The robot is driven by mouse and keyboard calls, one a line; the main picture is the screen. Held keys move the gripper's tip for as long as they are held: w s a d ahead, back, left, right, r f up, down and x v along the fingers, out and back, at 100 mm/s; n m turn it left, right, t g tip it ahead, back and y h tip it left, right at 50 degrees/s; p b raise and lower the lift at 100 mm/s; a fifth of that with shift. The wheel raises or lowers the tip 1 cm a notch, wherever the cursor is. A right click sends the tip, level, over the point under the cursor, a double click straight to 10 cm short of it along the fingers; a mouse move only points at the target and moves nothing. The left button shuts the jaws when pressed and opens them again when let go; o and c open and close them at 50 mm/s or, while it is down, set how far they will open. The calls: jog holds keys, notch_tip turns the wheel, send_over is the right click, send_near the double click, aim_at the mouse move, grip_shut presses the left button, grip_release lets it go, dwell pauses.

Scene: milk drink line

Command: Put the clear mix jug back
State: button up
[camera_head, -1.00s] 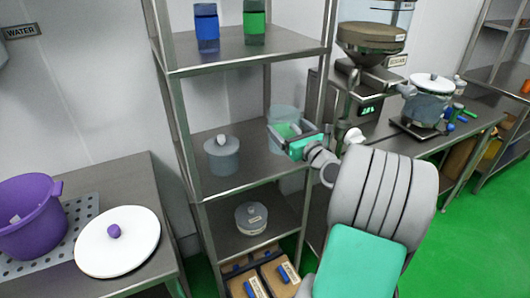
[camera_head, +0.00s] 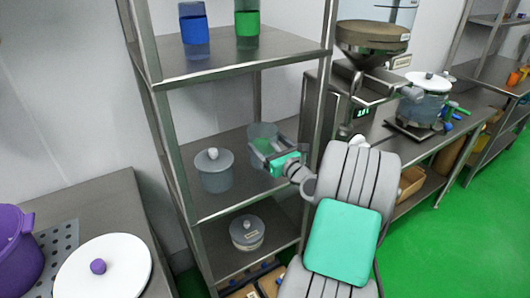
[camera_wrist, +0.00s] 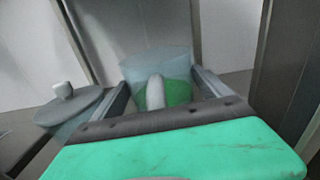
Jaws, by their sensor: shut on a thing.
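The clear mix jug (camera_head: 262,132) is a see-through, pale bluish vessel at the right side of the rack's middle shelf (camera_head: 228,198). It stands roughly upright. My gripper (camera_head: 268,153) reaches in from the front right and is shut on it. In the wrist view the jug (camera_wrist: 150,62) is between the two fingers of my gripper (camera_wrist: 160,82), with a pale handle-like part and a green area in front. The jug's base is hidden behind my gripper, so I cannot tell whether it touches the shelf.
A lidded grey pot (camera_head: 215,172) stands left of the jug on the same shelf, apart from it. A rack post (camera_head: 316,105) is close on the right. Blue (camera_head: 194,25) and green (camera_head: 247,20) containers stand above. Another lidded pot (camera_head: 247,232) is below.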

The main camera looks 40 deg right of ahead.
jog(key=shift+f, duration=0.9)
jog(key=shift+f, duration=0.15)
jog(key=o, duration=1.9)
jog(key=shift+s, duration=0.1)
jog(key=s, duration=0.7)
jog(key=s+b, duration=0.1)
jog(key=s, duration=0.3)
jog(key=shift+s+a, duration=0.35)
jog(key=shift+a, duration=0.05)
